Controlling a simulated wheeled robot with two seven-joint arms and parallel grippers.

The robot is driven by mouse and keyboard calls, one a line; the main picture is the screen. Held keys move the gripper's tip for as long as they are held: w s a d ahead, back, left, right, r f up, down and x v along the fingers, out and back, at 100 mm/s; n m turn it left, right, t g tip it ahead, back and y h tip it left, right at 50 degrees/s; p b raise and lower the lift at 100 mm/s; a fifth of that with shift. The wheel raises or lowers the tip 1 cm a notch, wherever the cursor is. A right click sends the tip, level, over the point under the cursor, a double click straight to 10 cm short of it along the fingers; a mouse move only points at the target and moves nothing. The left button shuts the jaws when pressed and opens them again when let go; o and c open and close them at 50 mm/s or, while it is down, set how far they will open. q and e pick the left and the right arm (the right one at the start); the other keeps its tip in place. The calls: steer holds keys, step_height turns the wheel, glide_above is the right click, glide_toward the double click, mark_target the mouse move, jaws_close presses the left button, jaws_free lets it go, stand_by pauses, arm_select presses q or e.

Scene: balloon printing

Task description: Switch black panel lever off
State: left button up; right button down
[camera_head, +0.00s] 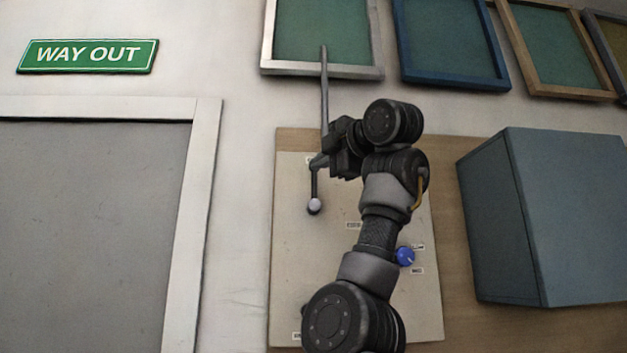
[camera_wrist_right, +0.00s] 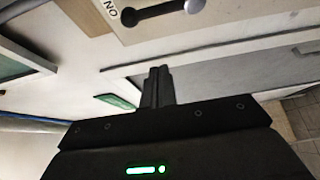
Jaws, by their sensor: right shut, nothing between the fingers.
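The black panel lever (camera_head: 314,187) is a thin dark rod with a pale ball at its lower end. It hangs down at the left of the cream panel (camera_head: 290,255). In the right wrist view, a black lever (camera_wrist_right: 160,11) with a rounded end lies at the top edge beside an upside-down "ON" label (camera_wrist_right: 110,6). My right gripper (camera_head: 318,163) is by the lever's upper end, pointing left. Its fingers are shut and empty in the wrist view (camera_wrist_right: 157,84), apart from the lever there. Contact cannot be told in the head view. My left gripper is out of view.
A blue knob (camera_head: 405,256) sits on the panel right of my forearm. A thin upright grey rod (camera_head: 324,95) rises above the gripper. A blue-grey box (camera_head: 550,220) juts out at the right. A grey door (camera_head: 90,230) and "WAY OUT" sign (camera_head: 88,56) are left.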

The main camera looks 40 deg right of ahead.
mark_target(313, 176)
steer(key=w+d+p, duration=0.1)
steer(key=w+p, duration=0.1)
steer(key=w+d+p, duration=0.2)
steer(key=w+p, duration=0.1)
steer(key=w+d+p, duration=0.2)
steer(key=w+p, duration=0.1)
steer(key=shift+w+a, duration=0.1)
stand_by(0.4)
steer(key=shift+w, duration=0.1)
